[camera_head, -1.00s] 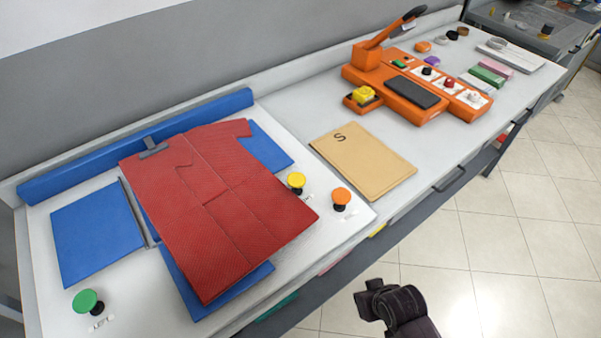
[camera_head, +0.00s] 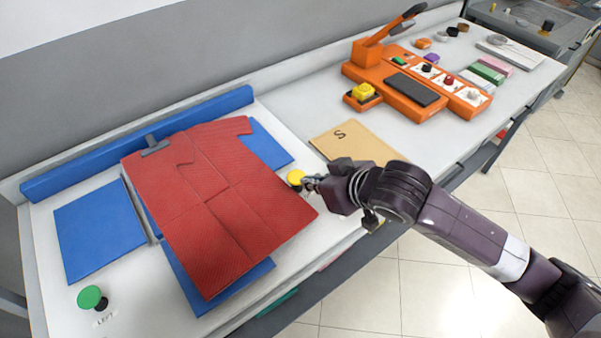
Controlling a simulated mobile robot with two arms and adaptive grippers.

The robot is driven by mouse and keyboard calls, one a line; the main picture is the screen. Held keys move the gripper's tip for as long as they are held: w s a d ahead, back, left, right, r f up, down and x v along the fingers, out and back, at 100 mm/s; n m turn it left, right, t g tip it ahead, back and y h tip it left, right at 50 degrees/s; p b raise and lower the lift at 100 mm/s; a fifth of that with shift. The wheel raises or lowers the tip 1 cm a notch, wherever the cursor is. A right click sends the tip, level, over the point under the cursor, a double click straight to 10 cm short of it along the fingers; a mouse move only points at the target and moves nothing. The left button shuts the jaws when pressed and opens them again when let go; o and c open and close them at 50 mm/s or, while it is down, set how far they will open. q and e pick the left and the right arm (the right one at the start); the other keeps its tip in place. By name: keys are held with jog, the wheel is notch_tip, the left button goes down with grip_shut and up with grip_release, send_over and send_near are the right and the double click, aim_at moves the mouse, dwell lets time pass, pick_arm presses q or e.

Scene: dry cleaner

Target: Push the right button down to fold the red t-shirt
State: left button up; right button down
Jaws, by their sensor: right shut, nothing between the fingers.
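The red t-shirt (camera_head: 215,200) lies spread over the blue folding boards, with a grey clip at its top edge. A green button (camera_head: 90,298) on a black stem stands at the front left of the white board, with a small label beside it. A yellow button (camera_head: 296,178) stands at the right of the shirt. My right gripper (camera_head: 309,184) is shut and empty, its fingertips at the yellow button's right side; I cannot tell if they touch. An orange button is hidden behind my right gripper and wrist. My left gripper is out of view.
A tan folder marked S (camera_head: 350,144) lies partly behind my right wrist. An orange press (camera_head: 410,90) with a raised lever stands further back on the counter (camera_head: 290,112). A blue bar (camera_head: 140,142) runs along the wall. Open tiled floor lies to the right.

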jog(key=w+d+r, duration=0.2)
jog(key=shift+w+r, duration=0.25)
jog(key=shift+r, duration=0.05)
jog(key=p, duration=0.3)
send_over(294, 174)
jog(key=s+d, duration=0.2)
jog(key=s, duration=0.1)
jog(key=f, duration=0.6)
jog(key=shift+w+a+f, duration=0.2)
jog(key=shift+a+f, duration=0.05)
jog(key=shift+f, duration=0.15)
notch_tip(294, 174, down, 2)
jog(key=shift+d+f, duration=0.1)
jog(key=shift+f, duration=0.15)
jog(key=shift+f+p, duration=0.35)
jog(key=shift+f, duration=0.35)
jog(key=shift+f, duration=0.1)
